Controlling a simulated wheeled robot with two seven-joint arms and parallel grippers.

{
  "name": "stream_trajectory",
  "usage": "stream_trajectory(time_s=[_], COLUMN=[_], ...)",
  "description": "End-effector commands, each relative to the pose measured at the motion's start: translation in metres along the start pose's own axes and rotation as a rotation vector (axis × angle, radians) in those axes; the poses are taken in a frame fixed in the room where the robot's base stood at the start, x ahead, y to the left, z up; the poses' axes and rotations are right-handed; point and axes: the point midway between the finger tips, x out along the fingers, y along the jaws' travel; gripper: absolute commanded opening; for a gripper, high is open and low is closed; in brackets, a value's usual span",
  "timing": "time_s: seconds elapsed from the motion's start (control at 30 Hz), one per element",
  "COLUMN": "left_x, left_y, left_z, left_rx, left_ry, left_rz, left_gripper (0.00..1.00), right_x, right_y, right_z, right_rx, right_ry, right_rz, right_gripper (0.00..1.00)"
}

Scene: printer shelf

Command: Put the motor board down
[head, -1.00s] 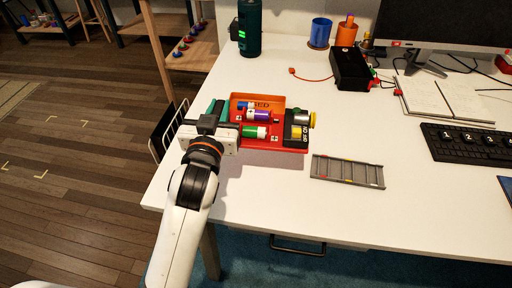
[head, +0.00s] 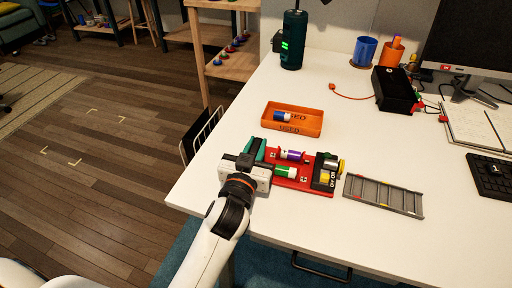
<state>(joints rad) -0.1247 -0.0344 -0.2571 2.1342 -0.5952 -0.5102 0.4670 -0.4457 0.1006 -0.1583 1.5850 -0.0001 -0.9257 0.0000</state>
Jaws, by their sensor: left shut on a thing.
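The motor board (head: 304,185) is a red board with a purple-and-white cell, a green-and-white cell and a black end block marked ON/OFF. It is at or just above the white desk near the left edge; I cannot tell whether it touches the desk. My left gripper (head: 256,158) is shut on the board's left end, by a teal part. The gripper hides that end of the board. My right gripper is not in view.
An orange tray (head: 310,128) marked USED, holding a blue-and-white cell, lies behind the board. A grey ladder-like rack (head: 384,195) lies to the right. A black box (head: 394,90), a dark green bottle (head: 293,40) and cups stand farther back. The desk's middle is clear.

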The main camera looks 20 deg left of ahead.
Motion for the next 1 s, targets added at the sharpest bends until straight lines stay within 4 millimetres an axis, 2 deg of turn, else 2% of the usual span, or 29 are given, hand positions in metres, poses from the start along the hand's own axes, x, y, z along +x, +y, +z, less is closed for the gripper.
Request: stream_trajectory(time_s=[0.17, 0.2, 0.33, 0.7, 0.87, 1.0], left_x=[0.000, 0.000, 0.000, 0.000, -0.027, -0.059], left_y=[0.000, 0.000, 0.000, 0.000, -0.001, 0.000], left_z=[-0.001, -0.002, -0.002, 0.002, -0.001, -0.002], left_rx=[-0.003, -0.001, -0.001, 0.000, -0.005, -0.003], left_ry=[-0.003, 0.000, 0.000, -0.001, 0.004, 0.005], left_rz=[-0.001, 0.000, 0.000, -0.001, -0.001, 0.000], left_gripper=[0.00, 0.21, 0.42, 0.42, 0.42, 0.42], right_x=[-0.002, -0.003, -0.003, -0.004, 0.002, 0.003], right_y=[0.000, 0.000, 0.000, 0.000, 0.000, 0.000], right_z=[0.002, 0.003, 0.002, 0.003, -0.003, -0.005], right_rx=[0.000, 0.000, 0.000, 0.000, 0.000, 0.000], right_ry=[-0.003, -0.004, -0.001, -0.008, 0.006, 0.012], right_rz=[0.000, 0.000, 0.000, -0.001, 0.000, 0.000], right_gripper=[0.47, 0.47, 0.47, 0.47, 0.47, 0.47])
